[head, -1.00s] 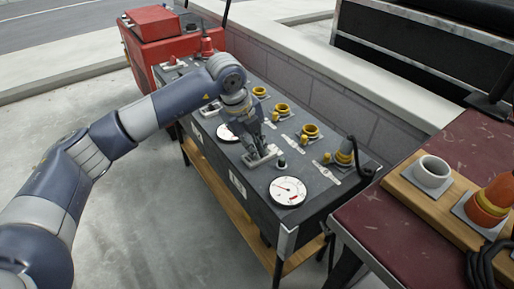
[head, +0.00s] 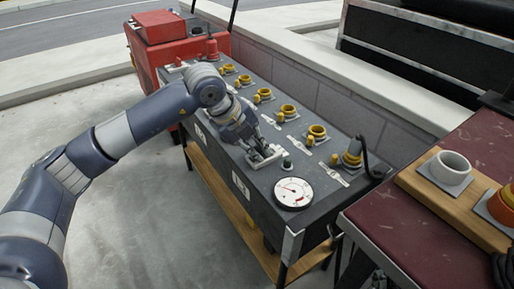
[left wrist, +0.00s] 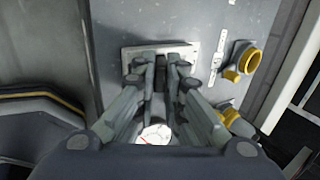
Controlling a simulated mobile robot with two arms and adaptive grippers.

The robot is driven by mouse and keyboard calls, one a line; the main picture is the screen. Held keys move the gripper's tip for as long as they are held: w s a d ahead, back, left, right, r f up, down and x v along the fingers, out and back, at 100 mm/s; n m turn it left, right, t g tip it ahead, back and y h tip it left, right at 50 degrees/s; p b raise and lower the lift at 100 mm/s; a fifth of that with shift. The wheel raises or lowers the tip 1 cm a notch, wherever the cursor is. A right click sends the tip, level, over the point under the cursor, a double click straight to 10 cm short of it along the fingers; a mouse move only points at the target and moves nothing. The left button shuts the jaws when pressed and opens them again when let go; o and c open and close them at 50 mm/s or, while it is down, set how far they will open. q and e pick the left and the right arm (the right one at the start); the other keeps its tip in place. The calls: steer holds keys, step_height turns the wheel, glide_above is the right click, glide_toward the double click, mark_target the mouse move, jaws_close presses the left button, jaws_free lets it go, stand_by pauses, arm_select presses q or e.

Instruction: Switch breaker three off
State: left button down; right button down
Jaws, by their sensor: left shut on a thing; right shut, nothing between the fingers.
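The grey breaker panel (head: 326,196) is a long bench with a row of breakers, round gauges and yellow-ringed sockets. My left gripper (head: 260,153) is down at a breaker on a pale plate (head: 275,155), behind the right-hand gauge (head: 293,193). In the left wrist view the left gripper (left wrist: 165,65) is shut on the dark breaker lever (left wrist: 160,77), in front of the pale plate (left wrist: 131,53). The fingers hide much of the lever. I cannot read which number this breaker has. My right gripper is in neither view.
Yellow sockets (head: 317,132) line the panel's wall side, with a plugged cable (head: 353,151) at the right end. A red machine (head: 165,44) stands at the far end. A dark red table (head: 383,221) with a wooden board is close on the right.

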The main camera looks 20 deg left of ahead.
arm_select(q)
steer(key=c, duration=1.7)
jaws_free()
steer(key=shift+s, duration=0.1)
steer(key=v, duration=0.8)
